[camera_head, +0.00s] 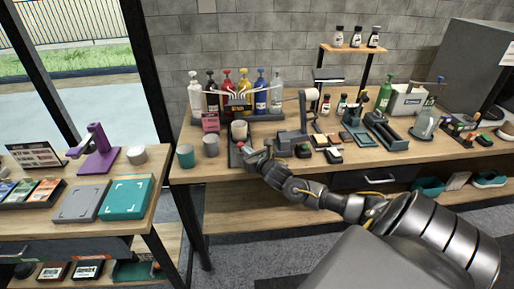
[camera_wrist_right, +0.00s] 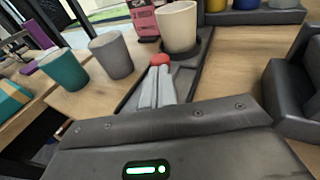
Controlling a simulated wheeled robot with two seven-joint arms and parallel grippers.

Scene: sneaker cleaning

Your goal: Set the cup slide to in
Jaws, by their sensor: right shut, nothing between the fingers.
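The cup slide is a dark track (camera_wrist_right: 127,103) on the wooden bench, with a beige cup (camera_wrist_right: 177,27) standing upright in a dark holder at its far end. A red knob (camera_wrist_right: 160,59) is on the near side of the cup. In the head view the cup (camera_head: 239,130) stands in front of the bottle rack. My right gripper (camera_wrist_right: 158,84) is shut and empty over the track, its fingertips at the red knob; I cannot tell whether they touch it. It also shows in the head view (camera_head: 246,151). My left gripper is not in view.
A grey cup (camera_wrist_right: 111,55) and a teal cup (camera_wrist_right: 63,71) stand left of the track. A dark device (camera_wrist_right: 292,88) stands close on the right. A rack of coloured bottles (camera_head: 238,105) is behind. A separate table with a teal case (camera_head: 127,197) is at left.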

